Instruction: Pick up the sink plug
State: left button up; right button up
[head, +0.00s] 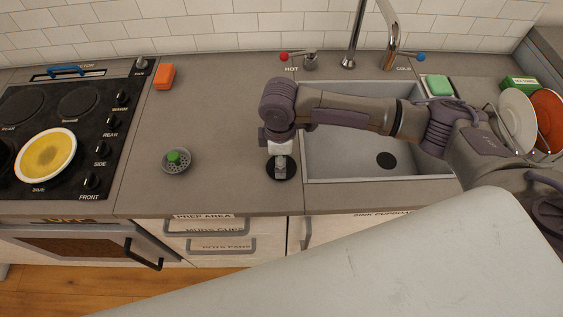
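A round black disc, which looks like the sink plug (294,169), lies flat on the counter just left of the sink. My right gripper (281,172) comes in from the right and points down over the middle of the disc. It covers the disc's centre, so any knob there is hidden. I cannot tell whether its fingers are open or shut, or whether they touch the plug. The sink (345,150) has a dark round drain (386,160) in its floor. My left gripper is not in view.
A grey strainer (176,168) with a green knob sits left of the plug. An orange block (164,76) lies farther back. Taps (350,40) stand behind the sink; plates (517,118) stand at right.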

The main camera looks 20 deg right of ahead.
jog(key=shift+f, duration=0.15)
grip_shut()
dwell(0.4)
